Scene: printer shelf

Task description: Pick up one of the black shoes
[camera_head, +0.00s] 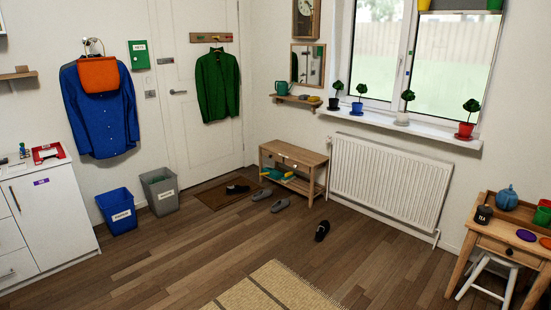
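One black shoe (322,231) lies alone on the wooden floor, in front of the radiator's left end. Another black shoe (238,189) lies on the brown doormat by the door; at this distance I cannot tell whether more than one shoe is there. Neither of my grippers shows in the head view, so nothing is seen touching the shoes.
Two grey slippers (280,205) lie on the floor between the shoes. A wooden bench (314,161) stands behind them, beside a white radiator (388,178). Blue (118,212) and grey (160,191) bins stand left. A beige rug (270,290) lies in front; the floor between is clear.

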